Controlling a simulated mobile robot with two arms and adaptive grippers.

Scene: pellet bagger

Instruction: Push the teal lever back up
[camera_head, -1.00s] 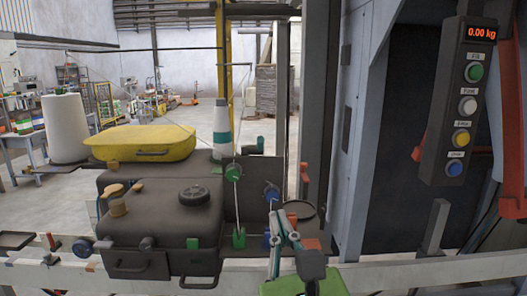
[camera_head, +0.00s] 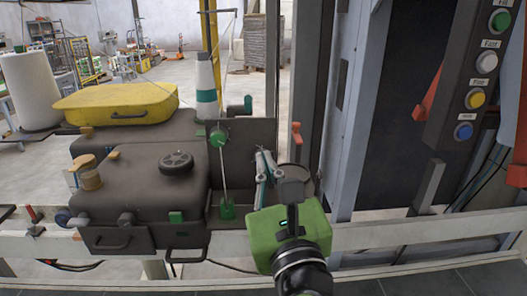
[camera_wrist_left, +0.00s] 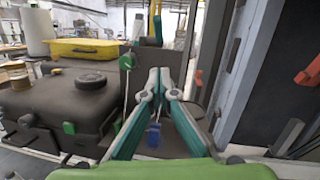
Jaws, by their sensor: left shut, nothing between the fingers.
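A small teal handle (camera_head: 248,105), which I take to be the teal lever, stands at the top of a dark upright panel (camera_head: 258,140) behind the sewing machine-like dark unit. Whether it is up or down I cannot tell. My left gripper (camera_head: 264,156) is shut and empty, its fingers pointing up in front of the panel's right part, below and apart from the teal handle. In the left wrist view, the closed fingertips (camera_wrist_left: 158,74) cover part of the panel, and a blue block (camera_wrist_left: 153,135) shows between the finger links. My right gripper is not in view.
A green knob (camera_head: 218,138) with a rod down to a green base (camera_head: 227,208) stands left of my fingers. An orange lever (camera_head: 297,135) and a grey post are to the right. A teal-banded cone (camera_head: 206,75) and yellow case (camera_head: 115,103) stand behind.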

